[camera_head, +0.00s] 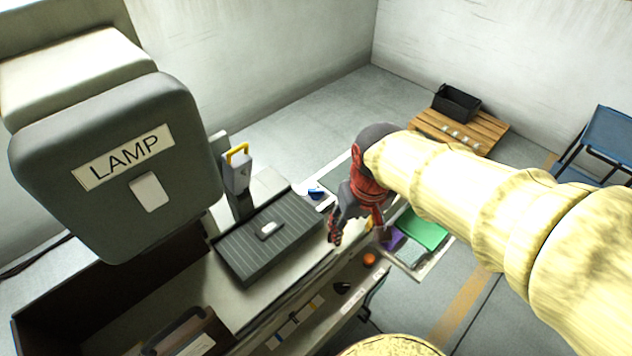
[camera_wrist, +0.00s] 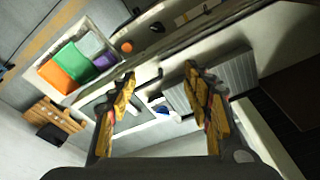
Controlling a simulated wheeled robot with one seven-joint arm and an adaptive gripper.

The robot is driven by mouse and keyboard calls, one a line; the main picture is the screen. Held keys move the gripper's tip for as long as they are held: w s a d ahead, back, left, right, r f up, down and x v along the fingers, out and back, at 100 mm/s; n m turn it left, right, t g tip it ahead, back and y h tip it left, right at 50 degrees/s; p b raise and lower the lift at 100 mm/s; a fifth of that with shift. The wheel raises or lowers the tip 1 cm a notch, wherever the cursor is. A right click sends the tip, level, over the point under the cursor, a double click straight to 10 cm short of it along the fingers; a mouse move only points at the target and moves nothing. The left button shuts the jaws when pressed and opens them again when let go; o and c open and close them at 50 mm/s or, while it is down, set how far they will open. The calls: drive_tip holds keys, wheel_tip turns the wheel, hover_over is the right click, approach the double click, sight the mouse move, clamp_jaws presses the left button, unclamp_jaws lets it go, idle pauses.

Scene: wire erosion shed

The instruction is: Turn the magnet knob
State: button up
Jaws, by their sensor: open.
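A dark grey ribbed block (camera_head: 240,253), which looks like a magnetic chuck, lies on the bench, with a small light grey piece (camera_head: 268,230) on top. The ribbed block also shows in the wrist view (camera_wrist: 238,72), right of my fingers. I cannot make out a magnet knob for certain. My gripper (camera_head: 338,228) is just right of the block, over the bench's front edge, and apart from the block. In the wrist view its two yellow-padded fingers (camera_wrist: 160,75) stand apart with nothing between them. A small blue item (camera_head: 316,192) on white lies behind the block.
A large grey box marked LAMP (camera_head: 110,215) hangs at the near left. A grey post with a yellow handle (camera_head: 238,172) stands behind the block. Coloured bins (camera_head: 424,229) are right of the bench. A pallet (camera_head: 470,138) with a black crate (camera_head: 456,103) lies farther back.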

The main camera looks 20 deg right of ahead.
drive_tip(key=w+f+p, duration=0.1)
drive_tip(key=w, duration=0.2)
drive_tip(key=w+f+n+g+p, duration=0.1)
drive_tip(key=w, duration=0.3)
drive_tip(key=w+f+n+g+p, duration=0.1)
drive_tip(key=w+p, duration=0.1)
drive_tip(key=w, duration=0.1)
drive_tip(key=shift+w+f, duration=0.2)
drive_tip(key=shift+f, duration=0.2)
drive_tip(key=c, duration=0.4)
drive_tip(key=n+p, duration=0.4)
drive_tip(key=n, duration=0.6)
hover_over(316, 189)
wheel_tip(316, 189, down, 11)
drive_tip(key=shift+s+r, duration=0.15)
drive_tip(key=shift+r, duration=0.05)
drive_tip(key=shift+r+n, duration=0.15)
drive_tip(key=shift+n, duration=0.55)
drive_tip(key=shift+w+n, duration=0.2)
drive_tip(key=shift+n, duration=0.4)
drive_tip(key=shift+f, duration=3.95)
drive_tip(key=shift+c, duration=1.3)
clamp_jaws()
